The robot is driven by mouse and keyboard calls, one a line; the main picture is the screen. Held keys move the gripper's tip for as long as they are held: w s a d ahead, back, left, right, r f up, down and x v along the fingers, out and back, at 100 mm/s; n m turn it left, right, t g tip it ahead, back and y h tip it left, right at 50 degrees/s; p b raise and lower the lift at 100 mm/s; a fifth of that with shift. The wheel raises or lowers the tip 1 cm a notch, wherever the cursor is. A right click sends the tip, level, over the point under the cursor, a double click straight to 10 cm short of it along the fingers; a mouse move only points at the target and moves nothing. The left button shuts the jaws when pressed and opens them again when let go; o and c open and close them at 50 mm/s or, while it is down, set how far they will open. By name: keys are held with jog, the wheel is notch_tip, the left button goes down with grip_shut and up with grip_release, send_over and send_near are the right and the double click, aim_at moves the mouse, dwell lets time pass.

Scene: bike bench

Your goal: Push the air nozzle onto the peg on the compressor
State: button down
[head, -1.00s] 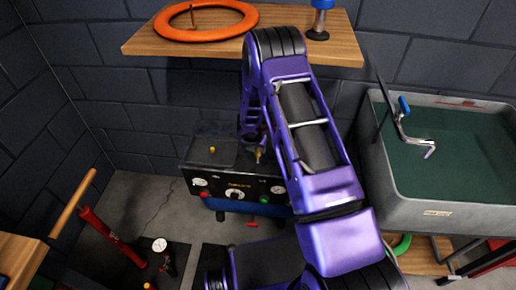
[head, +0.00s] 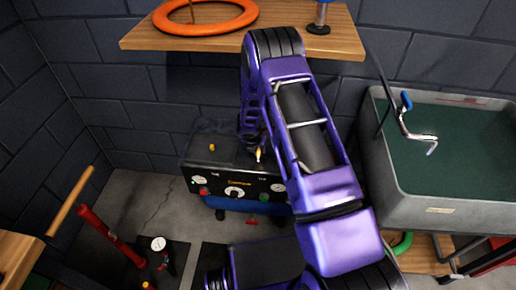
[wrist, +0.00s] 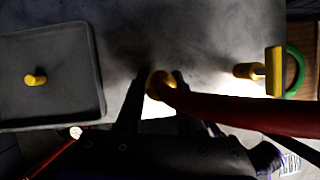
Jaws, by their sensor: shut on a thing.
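The compressor (head: 235,173) is a dark box with gauges and knobs on its front. A short yellow peg (head: 212,147) stands on its top at the left; a yellow peg on a dark raised pad also shows in the wrist view (wrist: 35,77). My gripper (wrist: 153,80) is shut on the brass air nozzle (wrist: 161,83), with a red hose-like part running off to the right. In the head view the nozzle's brass (head: 259,155) shows above the compressor's top right, well right of the peg. Its lower end and any contact below are hidden.
A yellow fitting with a flat plate (wrist: 273,71) lies right of my gripper in the wrist view. A wooden shelf (head: 345,40) with an orange ring (head: 248,17) hangs behind. A grey sink (head: 445,215) stands right. A red pump (head: 110,235) stands left.

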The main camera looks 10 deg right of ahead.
jog(key=shift+f+b, duration=0.35)
jog(key=shift+f, duration=0.55)
jog(key=shift+c, duration=2.2)
grip_release()
jog(key=shift+r, duration=0.1)
jog(key=p+v, duration=0.4)
jog(key=v, duration=1.3)
jog(key=shift+r, duration=0.2)
